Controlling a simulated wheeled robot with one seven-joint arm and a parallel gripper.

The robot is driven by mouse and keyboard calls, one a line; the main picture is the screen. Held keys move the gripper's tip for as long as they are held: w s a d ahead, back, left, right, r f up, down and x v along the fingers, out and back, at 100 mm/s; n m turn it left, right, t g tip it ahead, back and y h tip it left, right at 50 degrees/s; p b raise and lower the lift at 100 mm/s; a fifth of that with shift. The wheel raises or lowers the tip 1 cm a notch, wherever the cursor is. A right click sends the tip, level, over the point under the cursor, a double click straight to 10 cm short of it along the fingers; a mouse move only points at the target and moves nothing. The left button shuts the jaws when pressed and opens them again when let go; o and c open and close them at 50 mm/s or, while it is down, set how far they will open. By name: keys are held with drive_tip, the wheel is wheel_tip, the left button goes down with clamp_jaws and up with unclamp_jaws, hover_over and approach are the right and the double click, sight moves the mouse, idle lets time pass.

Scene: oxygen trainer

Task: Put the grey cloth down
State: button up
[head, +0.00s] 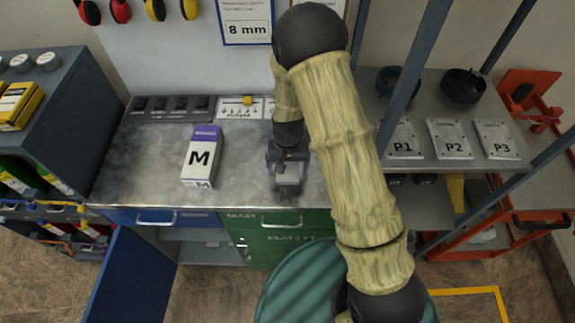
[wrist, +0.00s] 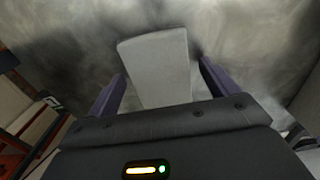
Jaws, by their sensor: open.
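The grey cloth (wrist: 158,62) is a pale, flat-looking piece between and beyond my gripper's fingers in the wrist view. In the head view a small light patch of the cloth (head: 289,173) shows at my gripper, over the right part of the worktop. My gripper (head: 287,160) points down there. In the wrist view my gripper (wrist: 162,76) is open, with a visible gap between each dark purple finger and the cloth. Whether the cloth lies fully flat on the worktop I cannot tell.
A white and purple box marked M (head: 202,157) stands left on the smudged grey worktop (head: 240,188). Between box and gripper the worktop is clear. Plates marked P1, P2 and P3 (head: 450,139) lie on the right shelf. A blue cabinet door (head: 130,275) hangs open below.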

sight(290, 169)
wheel_tip(290, 169, up, 12)
drive_tip(key=b, duration=0.2)
idle(0.4)
idle(0.5)
drive_tip(key=s+d+r+t, duration=0.2)
drive_tip(key=s+d+r, duration=0.4)
drive_tip(key=s+d, duration=0.6)
drive_tip(key=shift+d+r+t, duration=0.2)
drive_tip(key=shift+d+t, duration=0.1)
drive_tip(key=shift+d, duration=0.5)
drive_tip(key=shift+s, duration=0.1)
